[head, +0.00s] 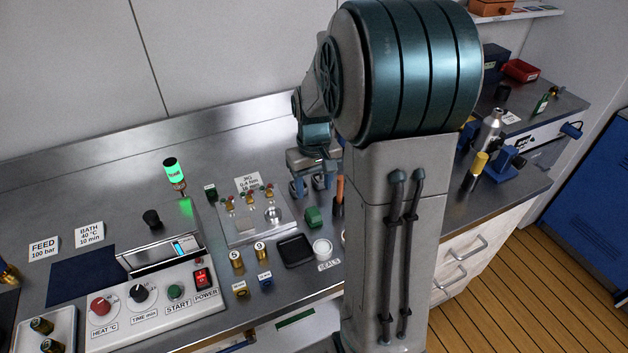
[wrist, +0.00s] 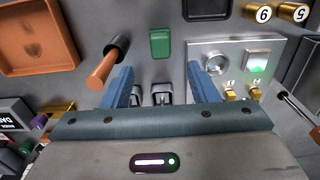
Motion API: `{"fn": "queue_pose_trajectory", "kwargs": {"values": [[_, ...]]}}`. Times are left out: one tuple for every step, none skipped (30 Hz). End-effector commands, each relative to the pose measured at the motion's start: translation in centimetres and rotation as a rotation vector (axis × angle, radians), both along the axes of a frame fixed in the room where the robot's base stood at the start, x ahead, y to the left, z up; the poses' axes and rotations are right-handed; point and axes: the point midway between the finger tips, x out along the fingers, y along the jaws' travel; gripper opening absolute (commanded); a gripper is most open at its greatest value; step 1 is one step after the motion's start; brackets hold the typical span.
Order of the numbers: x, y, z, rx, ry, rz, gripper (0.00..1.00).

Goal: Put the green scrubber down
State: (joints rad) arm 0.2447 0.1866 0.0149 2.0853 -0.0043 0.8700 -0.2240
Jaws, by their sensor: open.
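The green scrubber (head: 313,216) rests on the steel bench, right of the metal valve panel. In the wrist view the scrubber (wrist: 161,43) lies ahead of my fingertips, lined up with the gap between them. My gripper (head: 312,184) is above the bench, behind the scrubber in the head view. In the wrist view its two blue fingers (wrist: 162,72) are spread apart with nothing between them. The scrubber looks apart from both fingers.
An orange-handled tool (head: 339,190) stands close beside the gripper; its handle (wrist: 103,68) is near the left finger in the wrist view. The valve panel (head: 246,228) is left of the scrubber. A black tray (head: 284,252) and white dish (head: 322,248) lie in front.

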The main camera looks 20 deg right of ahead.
Motion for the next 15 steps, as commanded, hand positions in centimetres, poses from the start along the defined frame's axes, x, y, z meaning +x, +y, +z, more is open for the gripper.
{"fn": "queue_pose_trajectory", "kwargs": {"values": [[0.1,0.0,0.5,-0.001,-0.003,0.000,0.54],[0.0,0.0,0.8,0.000,-0.002,0.000,0.54],[0.0,0.0,1.0,0.000,-0.003,0.000,0.54],[-0.1,0.1,1.2,-0.001,-0.004,0.000,0.54],[-0.2,0.2,1.5,-0.001,-0.007,0.001,0.54],[-0.4,0.5,1.9,-0.003,-0.013,0.001,0.54],[-0.7,0.7,2.3,-0.005,-0.019,0.002,0.54],[-1.1,1.0,2.7,-0.006,-0.027,0.002,0.54],[-1.7,1.6,3.3,-0.009,-0.041,0.004,0.54],[-2.2,2.0,3.8,-0.011,-0.052,0.006,0.54],[-2.8,2.5,4.4,-0.014,-0.066,0.006,0.54],[-3.7,3.2,5.1,-0.016,-0.084,0.007,0.54],[-4.4,3.7,5.7,-0.018,-0.098,0.008,0.54],[-5.2,4.2,6.2,-0.019,-0.113,0.008,0.54],[-6.2,4.8,6.8,-0.020,-0.132,0.009,0.54]]}}
